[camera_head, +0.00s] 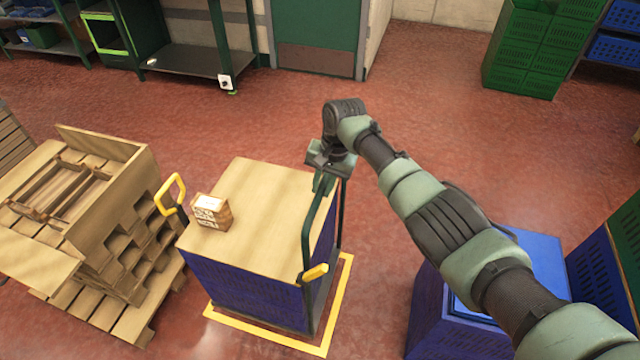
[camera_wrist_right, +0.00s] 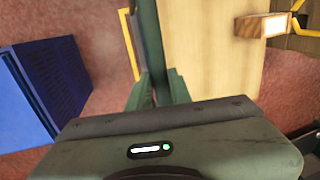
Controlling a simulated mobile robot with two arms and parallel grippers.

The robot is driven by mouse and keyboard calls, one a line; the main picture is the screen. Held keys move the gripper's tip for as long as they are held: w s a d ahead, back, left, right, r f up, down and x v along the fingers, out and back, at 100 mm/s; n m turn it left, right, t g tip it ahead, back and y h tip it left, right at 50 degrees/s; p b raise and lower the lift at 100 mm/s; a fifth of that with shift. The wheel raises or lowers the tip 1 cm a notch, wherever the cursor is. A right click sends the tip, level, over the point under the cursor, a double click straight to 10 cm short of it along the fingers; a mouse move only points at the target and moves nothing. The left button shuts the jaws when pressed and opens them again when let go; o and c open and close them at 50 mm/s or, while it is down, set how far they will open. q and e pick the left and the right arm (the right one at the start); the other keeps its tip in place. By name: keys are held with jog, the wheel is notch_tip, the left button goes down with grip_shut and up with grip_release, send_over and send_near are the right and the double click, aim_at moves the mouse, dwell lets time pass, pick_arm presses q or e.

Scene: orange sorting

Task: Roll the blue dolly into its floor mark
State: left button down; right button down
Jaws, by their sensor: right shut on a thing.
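The blue dolly (camera_head: 245,290) has dark blue sides, a pale flat top and a green handle frame (camera_head: 306,235) on its right side. My right gripper (camera_head: 324,180) is shut on the upper end of that handle frame. The right wrist view shows the fingers (camera_wrist_right: 155,95) around the green bar (camera_wrist_right: 149,45). The floor mark (camera_head: 265,343) is a yellow outline on the red floor. Its front line and right line show around the dolly's base; the far side is hidden behind the dolly. My left gripper is not in view.
A small labelled box (camera_head: 211,212) and a yellow-handled item (camera_head: 171,195) are on or at the dolly's top. Wooden pallets (camera_head: 110,300) stand close at left. A blue crate (camera_head: 430,310) stands at right under my arm. Floor behind the dolly is clear.

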jog(key=shift+a+r, duration=0.1)
jog(key=shift+a, duration=0.1)
jog(key=c, duration=1.3)
grip_release()
jog(key=shift+w+a, duration=0.1)
jog(key=shift+a, duration=0.05)
pick_arm(q)
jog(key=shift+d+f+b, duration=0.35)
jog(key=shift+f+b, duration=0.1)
jog(key=shift+b, duration=0.05)
pick_arm(e)
notch_tip(320, 180, up, 8)
jog(key=d, duration=0.1)
jog(key=shift+s+d+f, duration=0.2)
jog(key=shift+f, duration=0.05)
